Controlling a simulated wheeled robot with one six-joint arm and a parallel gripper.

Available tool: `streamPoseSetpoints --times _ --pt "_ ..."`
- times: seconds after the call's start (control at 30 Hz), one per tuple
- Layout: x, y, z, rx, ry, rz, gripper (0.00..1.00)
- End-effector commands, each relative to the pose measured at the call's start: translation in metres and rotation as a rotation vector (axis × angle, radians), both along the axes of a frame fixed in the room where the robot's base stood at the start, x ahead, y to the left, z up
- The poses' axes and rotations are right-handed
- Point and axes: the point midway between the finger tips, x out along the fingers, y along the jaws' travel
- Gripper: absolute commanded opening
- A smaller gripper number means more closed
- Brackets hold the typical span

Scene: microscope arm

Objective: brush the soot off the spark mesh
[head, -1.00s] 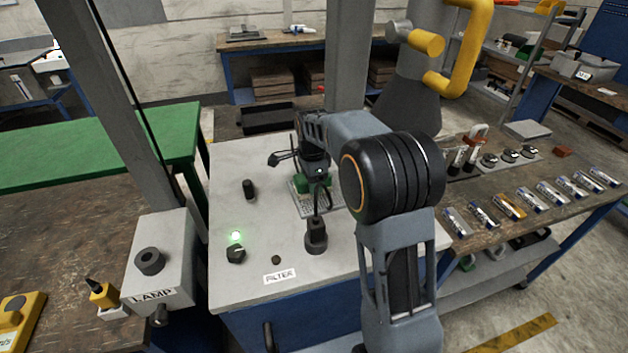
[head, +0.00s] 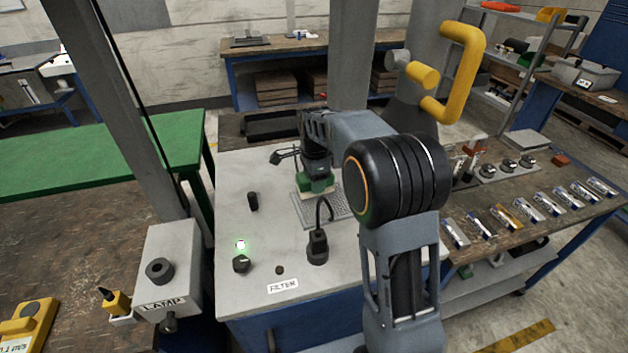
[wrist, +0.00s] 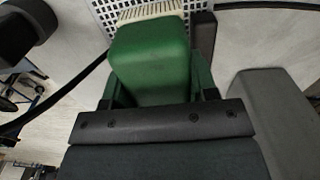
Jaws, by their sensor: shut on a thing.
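The spark mesh (head: 338,203) is a pale perforated plate lying on the grey bench top. Its holes also show at the top of the wrist view (wrist: 98,12). My gripper (head: 316,178) is shut on a green brush (head: 318,186) with pale bristles. In the wrist view the green block (wrist: 150,60) sits between the fingers, with its cream bristles (wrist: 150,13) over the mesh. The brush is at the mesh's far left part in the head view. I cannot tell whether the bristles touch it. I cannot make out any soot.
A black post with a curved hose (head: 318,246) stands in front of the mesh. The FILTER label (head: 283,286) lies at the front. A LAMP box (head: 165,268) is at left.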

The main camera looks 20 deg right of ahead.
Motion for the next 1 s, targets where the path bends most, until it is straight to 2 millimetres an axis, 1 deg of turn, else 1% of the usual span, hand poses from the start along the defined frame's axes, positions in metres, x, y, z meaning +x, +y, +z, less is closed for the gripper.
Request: streamPoseSetpoints --times 0.1,0.17,0.4,0.5,0.67,1.0 --pt "-0.001 0.0 -0.001 0.0 -0.001 0.0 0.34" --pt "-0.005 0.0 -0.003 0.0 -0.002 0.0 0.34" --pt "-0.034 -0.002 -0.005 0.0 -0.003 0.0 0.34" --pt "-0.04 -0.003 -0.004 0.0 -0.002 0.0 0.34" --pt "-0.042 -0.003 -0.007 0.0 -0.001 0.001 0.34" --pt "-0.042 -0.003 -0.033 0.0 0.0 0.0 0.34"
